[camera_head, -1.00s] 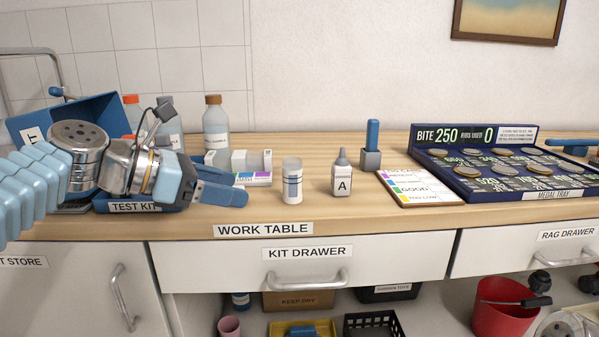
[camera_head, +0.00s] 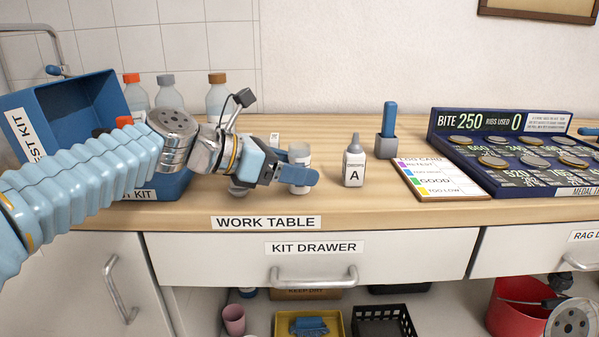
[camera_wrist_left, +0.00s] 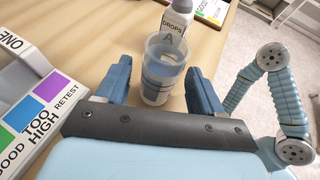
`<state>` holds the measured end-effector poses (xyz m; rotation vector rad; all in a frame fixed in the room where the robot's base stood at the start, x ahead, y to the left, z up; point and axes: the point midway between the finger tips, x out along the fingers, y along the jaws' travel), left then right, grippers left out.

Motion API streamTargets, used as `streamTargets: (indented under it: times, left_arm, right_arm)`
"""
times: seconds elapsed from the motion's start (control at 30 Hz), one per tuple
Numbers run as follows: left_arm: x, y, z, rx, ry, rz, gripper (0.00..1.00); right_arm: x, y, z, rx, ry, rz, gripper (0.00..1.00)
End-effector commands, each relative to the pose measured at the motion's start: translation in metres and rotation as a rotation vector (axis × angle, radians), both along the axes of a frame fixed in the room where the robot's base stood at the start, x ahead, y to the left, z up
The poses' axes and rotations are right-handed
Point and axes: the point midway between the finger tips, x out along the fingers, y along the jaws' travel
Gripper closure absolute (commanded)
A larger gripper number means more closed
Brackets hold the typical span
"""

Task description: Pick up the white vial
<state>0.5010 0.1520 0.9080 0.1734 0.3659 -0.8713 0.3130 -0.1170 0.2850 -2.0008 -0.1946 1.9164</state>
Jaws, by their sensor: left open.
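In the left wrist view the vial (camera_wrist_left: 160,76) stands between the two open fingers of my left gripper (camera_wrist_left: 158,84). Gaps show on both sides, the right one narrower. My right gripper is not in view.
A dropper bottle marked A (camera_head: 354,167) stands just right of the vial, behind it in the wrist view. A colour-marked block (camera_wrist_left: 38,95) lies left of the gripper. A blue test kit box (camera_head: 70,95), result card (camera_head: 440,180) and medal tray (camera_head: 545,191) stand on the table (camera_head: 390,208).

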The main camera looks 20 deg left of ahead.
Motion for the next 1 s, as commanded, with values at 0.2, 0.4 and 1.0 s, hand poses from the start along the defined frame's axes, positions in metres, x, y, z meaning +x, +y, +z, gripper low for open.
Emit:
streamTargets:
  times: [0.2, 0.4, 1.0]
  left_arm:
    - [0.017, -0.021, -0.012, 0.000, 0.002, -0.001, 0.33]
    - [0.019, -0.022, -0.013, -0.001, 0.001, 0.000, 0.33]
    - [0.019, -0.022, -0.012, 0.000, 0.000, 0.000, 0.90]
  right_arm:
    - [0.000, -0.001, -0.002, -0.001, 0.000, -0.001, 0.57]
    - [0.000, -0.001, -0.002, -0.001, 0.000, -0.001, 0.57]
    - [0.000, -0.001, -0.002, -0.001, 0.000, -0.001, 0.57]
